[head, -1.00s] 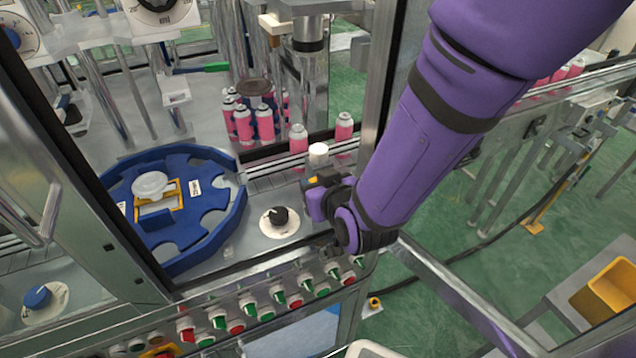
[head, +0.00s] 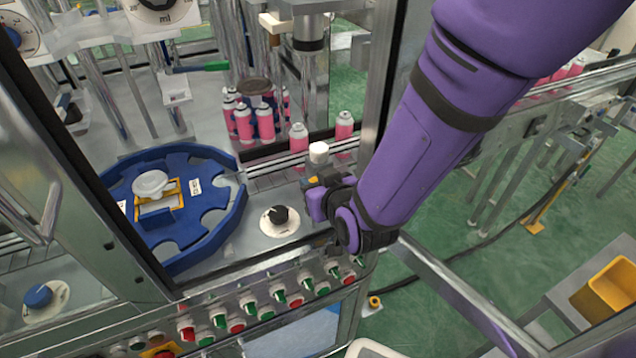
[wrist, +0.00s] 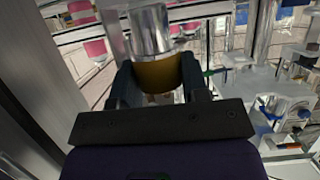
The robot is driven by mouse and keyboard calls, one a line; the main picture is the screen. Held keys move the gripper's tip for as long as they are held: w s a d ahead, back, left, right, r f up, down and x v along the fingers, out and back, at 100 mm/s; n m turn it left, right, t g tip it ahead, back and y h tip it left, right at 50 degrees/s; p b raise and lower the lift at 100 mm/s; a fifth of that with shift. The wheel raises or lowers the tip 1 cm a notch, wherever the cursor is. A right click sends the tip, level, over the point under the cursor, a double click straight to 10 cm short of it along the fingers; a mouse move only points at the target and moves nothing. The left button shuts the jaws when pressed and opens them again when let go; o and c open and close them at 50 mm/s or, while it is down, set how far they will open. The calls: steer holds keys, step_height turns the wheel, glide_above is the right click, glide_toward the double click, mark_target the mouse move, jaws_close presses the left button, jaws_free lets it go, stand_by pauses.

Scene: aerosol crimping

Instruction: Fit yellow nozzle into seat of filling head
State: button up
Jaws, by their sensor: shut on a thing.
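My gripper (head: 319,184) is at the right end of the machine's deck, just left of the metal frame post. In the wrist view, my gripper (wrist: 158,78) has its two dark fingers shut on the yellow nozzle (wrist: 160,75). A shiny silver cylinder (wrist: 150,30) rises directly beyond the nozzle; I cannot tell whether it is part of it. In the head view the nozzle shows only as a small yellow patch (head: 313,181), with a pale cylinder (head: 318,152) standing above the fingers. What looks like the filling head (head: 308,38) hangs higher and farther back. Its seat is not clearly visible.
Pink cans (head: 298,138) stand on the conveyor close behind my gripper. A blue rotary table (head: 215,225) and a black knob (head: 278,215) are to the left. The frame post (head: 380,80) is close on the right. Coloured buttons (head: 250,305) line the front panel.

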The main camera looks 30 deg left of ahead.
steer(key=shift+f, duration=1.45)
steer(key=o, duration=1.1)
steer(key=shift+s+d, duration=0.1)
steer(key=v, duration=1)
steer(key=shift+s+d+r, duration=0.1)
steer(key=shift+s+d, duration=0.05)
steer(key=shift+d, duration=0.05)
steer(key=shift+s, duration=0.1)
